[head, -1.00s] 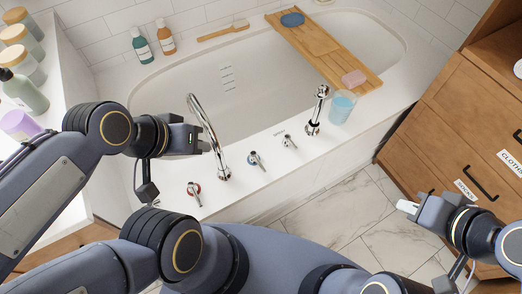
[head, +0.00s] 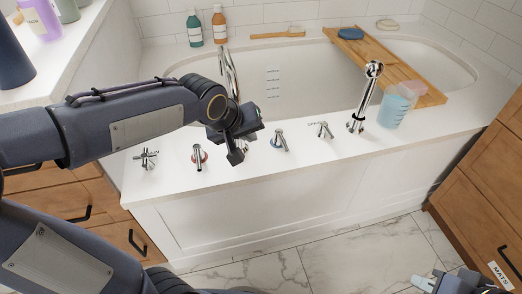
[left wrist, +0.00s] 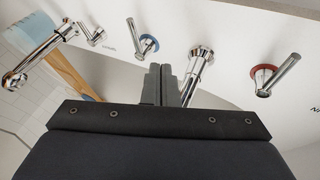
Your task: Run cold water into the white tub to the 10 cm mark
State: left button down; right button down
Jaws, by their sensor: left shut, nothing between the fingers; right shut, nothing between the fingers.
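The white tub (head: 300,95) has a column of dark marks (head: 272,85) on its inner wall; I see no water in it. The chrome spout (head: 228,70) is partly hidden behind my left arm. The blue-ringed tap (head: 279,141) and red-ringed tap (head: 198,157) stand on the rim. In the left wrist view, the blue-ringed tap (left wrist: 147,45) is left of the spout base (left wrist: 197,66). My left gripper (left wrist: 163,72) is shut and empty, its tips between them. In the head view it is left of the blue-ringed tap. My right gripper (head: 426,283) is shut, low at right.
A cross handle (head: 147,158), a small lever (head: 322,130) and a hand shower (head: 366,95) also stand on the rim. A blue cup (head: 397,103) is beside the wooden bath board (head: 385,62). Drawers (head: 485,195) are at right. The floor (head: 345,262) is clear.

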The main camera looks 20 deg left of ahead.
pick_arm(q)
jog(key=b+x, duration=0.3)
jog(key=x, duration=0.6)
jog(key=shift+s+f+b, duration=0.1)
jog(key=shift+s+b, duration=0.1)
jog(key=shift+b, duration=0.1)
jog(key=w+d, duration=0.1)
jog(key=w+d+b, duration=0.1)
jog(key=shift+d+f, duration=0.3)
jog(key=shift+f, duration=0.1)
jog(key=shift+w+d, duration=0.2)
jog(key=shift+d, duration=0.15)
jog(key=shift+w+d, duration=0.1)
jog(key=shift+d, duration=0.05)
